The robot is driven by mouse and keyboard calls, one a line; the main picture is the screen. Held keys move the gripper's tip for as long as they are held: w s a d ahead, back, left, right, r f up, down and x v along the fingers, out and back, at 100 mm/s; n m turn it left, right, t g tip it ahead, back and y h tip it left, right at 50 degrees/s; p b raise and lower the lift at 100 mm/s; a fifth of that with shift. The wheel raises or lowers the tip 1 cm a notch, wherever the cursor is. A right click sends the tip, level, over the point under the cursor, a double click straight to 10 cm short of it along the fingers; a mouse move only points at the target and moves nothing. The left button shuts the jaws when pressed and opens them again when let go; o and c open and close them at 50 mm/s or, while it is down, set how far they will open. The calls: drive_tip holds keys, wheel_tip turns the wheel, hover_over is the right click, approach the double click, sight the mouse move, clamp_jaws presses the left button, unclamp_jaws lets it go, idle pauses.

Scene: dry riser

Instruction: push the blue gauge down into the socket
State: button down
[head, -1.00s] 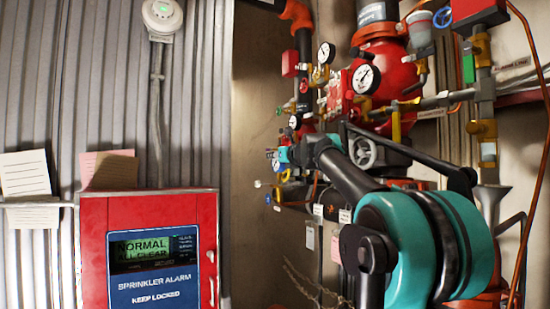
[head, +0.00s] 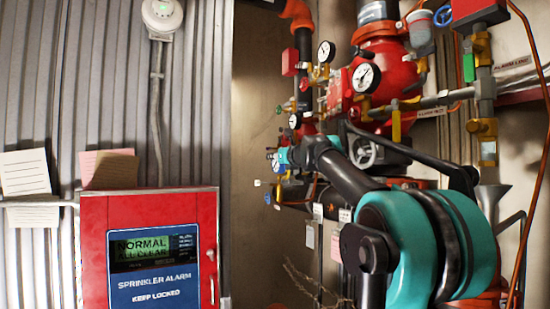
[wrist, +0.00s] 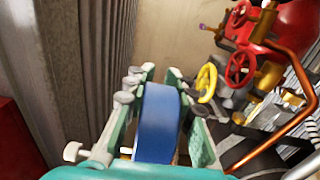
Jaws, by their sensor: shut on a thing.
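The blue gauge (wrist: 158,122) shows in the wrist view as a wide blue band seen edge-on between my fingers. My gripper (wrist: 157,84) has a pale green finger on each side of it and is shut on it. In the head view my gripper (head: 282,157) is small and far off, at the left end of my arm beside the pipework. The gauge (head: 274,163) shows there as a small pale dial with blue at its edge. The socket cannot be made out; the gauge and fingers hide the area under it. Whether the gauge is seated cannot be told.
A red alarm cabinet (head: 150,245) stands at the left. Red valves, pipes and white gauges (head: 366,77) crowd the right side around my arm. In the wrist view a yellow handle (wrist: 206,83) and a red handwheel (wrist: 240,66) are close at the right.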

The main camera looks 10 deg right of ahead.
drive_tip(key=shift+f, duration=1.2)
idle(1.0)
drive_tip(key=c, duration=1.2)
unclamp_jaws()
drive_tip(key=v, duration=1.2)
drive_tip(key=s+a+f+n+g, duration=0.25)
drive_tip(key=f+n, duration=0.35)
drive_tip(key=f, duration=0.5)
drive_tip(key=s+a+f+n+g+y, duration=0.1)
drive_tip(key=s+a+f+n+g, duration=0.15)
drive_tip(key=f+n, duration=0.6)
drive_tip(key=s+a+f+n+g, duration=0.2)
drive_tip(key=s+a+f+n, duration=0.1)
drive_tip(key=f, duration=1.1)
drive_tip(key=s+d+f+n+g+h, duration=0.2)
drive_tip(key=s+f+n, duration=0.3)
drive_tip(key=f, duration=0.5)
drive_tip(key=s+d+f+n+g+h, duration=0.2)
drive_tip(key=s+f+n, duration=0.3)
drive_tip(key=s+f, duration=0.4)
drive_tip(key=s+d+f+n+g+h, duration=0.2)
drive_tip(key=s+d+f+n, duration=0.2)
drive_tip(key=s+f, duration=0.4)
wheel_tip(320, 180, down, 3)
drive_tip(key=shift+d+f+n+h, duration=0.15)
drive_tip(key=shift+n+h, duration=0.15)
drive_tip(key=shift+n, duration=0.15)
